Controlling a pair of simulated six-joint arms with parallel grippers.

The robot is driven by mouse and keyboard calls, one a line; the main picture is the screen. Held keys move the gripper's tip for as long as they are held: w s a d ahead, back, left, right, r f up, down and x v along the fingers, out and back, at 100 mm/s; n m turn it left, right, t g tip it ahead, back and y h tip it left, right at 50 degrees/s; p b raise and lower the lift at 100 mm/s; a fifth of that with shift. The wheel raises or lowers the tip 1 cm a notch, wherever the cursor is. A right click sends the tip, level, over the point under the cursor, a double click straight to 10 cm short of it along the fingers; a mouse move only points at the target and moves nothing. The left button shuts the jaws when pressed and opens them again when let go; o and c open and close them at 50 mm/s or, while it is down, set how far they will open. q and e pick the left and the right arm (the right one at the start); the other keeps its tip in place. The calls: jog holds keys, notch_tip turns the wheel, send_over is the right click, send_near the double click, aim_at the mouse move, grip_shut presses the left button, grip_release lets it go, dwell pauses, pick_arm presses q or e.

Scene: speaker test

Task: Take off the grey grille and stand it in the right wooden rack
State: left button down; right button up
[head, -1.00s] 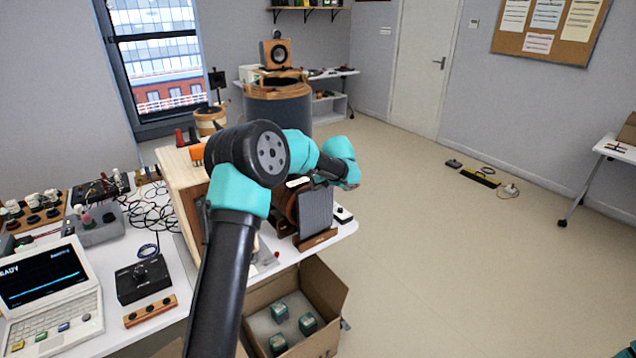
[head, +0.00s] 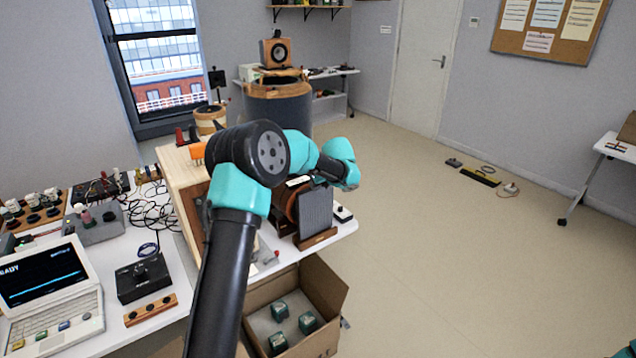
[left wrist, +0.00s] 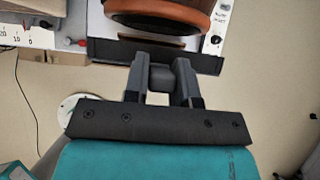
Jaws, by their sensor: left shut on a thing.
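The grey grille (head: 316,212) stands upright near the table's right front corner, in front of a round brown-orange part (head: 292,207). A brown wooden rack piece (head: 318,239) is at its foot; I cannot tell whether the grille is seated in it. My left gripper (left wrist: 162,76) is shut on a small dark grey block, which appears joined to the dark edge of the grille (left wrist: 110,50). In the head view my left wrist hides the fingers. The orange-brown round part (left wrist: 165,12) lies beyond.
A pale wooden cabinet (head: 180,185) stands left of the grille. Below the table edge is an open cardboard box (head: 330,285) holding several green blocks. A laptop (head: 50,290), a black box (head: 143,278) and tangled cables (head: 150,215) crowd the left.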

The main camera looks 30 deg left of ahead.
aim_at(319, 189)
pick_arm(q)
jog(key=shift+f, duration=1.65)
dwell(2.2)
jog(key=c, duration=0.9)
grip_release()
jog(key=shift+o, duration=0.2)
jog(key=v, duration=1.7)
jog(key=shift+r, duration=0.15)
jog(key=shift+s+d, duration=0.1)
